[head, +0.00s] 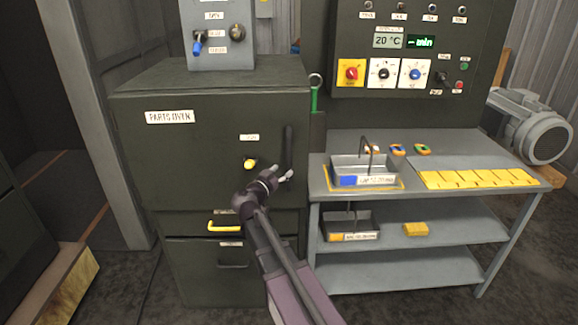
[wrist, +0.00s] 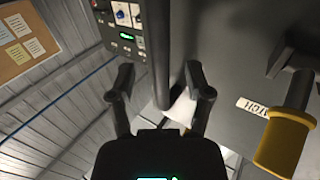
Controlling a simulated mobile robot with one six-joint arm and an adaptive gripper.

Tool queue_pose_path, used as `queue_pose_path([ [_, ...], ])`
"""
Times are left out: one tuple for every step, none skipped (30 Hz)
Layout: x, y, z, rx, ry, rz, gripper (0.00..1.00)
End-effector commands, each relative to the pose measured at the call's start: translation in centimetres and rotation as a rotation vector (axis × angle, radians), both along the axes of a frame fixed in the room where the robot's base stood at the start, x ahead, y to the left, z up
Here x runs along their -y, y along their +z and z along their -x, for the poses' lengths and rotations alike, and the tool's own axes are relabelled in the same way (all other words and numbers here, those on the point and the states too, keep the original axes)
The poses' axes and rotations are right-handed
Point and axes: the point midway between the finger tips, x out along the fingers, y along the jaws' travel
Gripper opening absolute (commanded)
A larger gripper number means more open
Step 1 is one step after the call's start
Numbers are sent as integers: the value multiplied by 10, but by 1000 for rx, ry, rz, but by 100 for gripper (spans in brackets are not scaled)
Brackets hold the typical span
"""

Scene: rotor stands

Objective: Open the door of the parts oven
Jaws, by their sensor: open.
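The parts oven (head: 200,180) is a dark green cabinet at left centre in the head view, with its front door looking shut. A dark vertical bar handle (head: 288,148) is on the door's right side. A yellow latch knob (head: 249,163) sits left of it under a small label; in the wrist view the yellow latch grip (wrist: 280,140) is large at the right. My gripper (head: 281,173) is open and empty in front of the door near the handle's lower end. In the wrist view a dark upright bar (wrist: 158,50), seemingly the handle, shows between the fingertips; contact cannot be told.
A yellow drawer handle (head: 225,227) is below the door. A grey workbench (head: 330,190) with a metal tray (head: 362,168) stands close on the right. A control panel (head: 400,45) is behind it. A grey control box (head: 220,40) is on top of the oven. A wooden-edged platform (head: 75,285) lies at lower left.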

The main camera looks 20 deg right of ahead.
Motion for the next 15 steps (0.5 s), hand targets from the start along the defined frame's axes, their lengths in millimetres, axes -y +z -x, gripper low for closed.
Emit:
queue_pose_path([
  [7,0,-7,0,-2,0,65],
  [10,0,-10,0,-1,0,65],
  [14,0,-14,0,-1,0,65],
  [17,0,-16,0,-1,0,65],
  [20,0,-18,0,-2,0,65],
  [23,0,-21,0,-2,0,65],
  [25,0,-23,0,-1,0,65],
  [27,0,-25,0,0,0,65],
  [29,0,-27,0,0,0,65],
  [31,0,-28,0,0,0,65],
  [33,0,-29,0,0,0,65],
  [34,0,-30,0,0,0,65],
  [35,0,-31,0,0,0,65],
  [36,0,-31,0,0,0,65],
  [37,0,-32,0,0,0,65],
])
